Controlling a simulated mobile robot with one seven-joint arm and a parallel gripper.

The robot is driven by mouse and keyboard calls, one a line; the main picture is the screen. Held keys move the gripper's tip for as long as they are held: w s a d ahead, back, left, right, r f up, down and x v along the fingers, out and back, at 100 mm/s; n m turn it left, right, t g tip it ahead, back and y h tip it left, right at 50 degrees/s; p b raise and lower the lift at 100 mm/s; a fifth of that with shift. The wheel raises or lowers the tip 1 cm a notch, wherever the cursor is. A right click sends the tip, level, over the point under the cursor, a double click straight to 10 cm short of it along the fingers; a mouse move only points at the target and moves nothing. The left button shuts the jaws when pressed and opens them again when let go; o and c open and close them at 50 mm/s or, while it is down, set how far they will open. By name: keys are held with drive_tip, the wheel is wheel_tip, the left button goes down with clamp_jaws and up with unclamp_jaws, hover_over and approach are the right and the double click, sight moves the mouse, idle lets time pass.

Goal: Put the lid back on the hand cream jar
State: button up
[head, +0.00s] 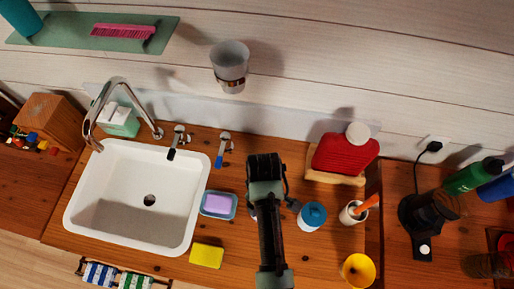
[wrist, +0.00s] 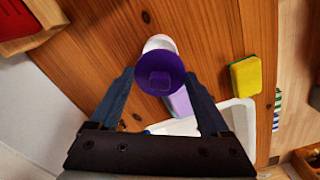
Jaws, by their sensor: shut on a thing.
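My gripper (wrist: 160,76) is shut on a round purple lid (wrist: 160,68), which sits between its fingertips in the wrist view. A white round thing, probably the open hand cream jar (wrist: 158,42), shows just past the lid's far edge. The lid covers most of it. I cannot tell whether lid and jar touch. In the head view my arm stands over the counter right of the soap dish and hides the lid and most of the jar.
A white jar with a blue top (head: 312,216) stands close right of my arm, beside a white cup (head: 352,213). Left are the soap dish (head: 232,212), yellow sponge (head: 206,256) and sink (head: 187,225). A red item in a wooden stand (head: 345,154) is behind. A yellow cup (head: 358,270) stands in front.

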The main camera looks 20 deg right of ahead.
drive_tip(key=shift+f+b, duration=2.2)
drive_tip(key=shift+f, duration=0.65)
drive_tip(key=shift+p, duration=0.45)
drive_tip(key=shift+f+p, duration=0.15)
drive_tip(key=shift+p, duration=0.15)
idle(0.5)
drive_tip(key=o, duration=1.1)
drive_tip(key=shift+o, duration=0.2)
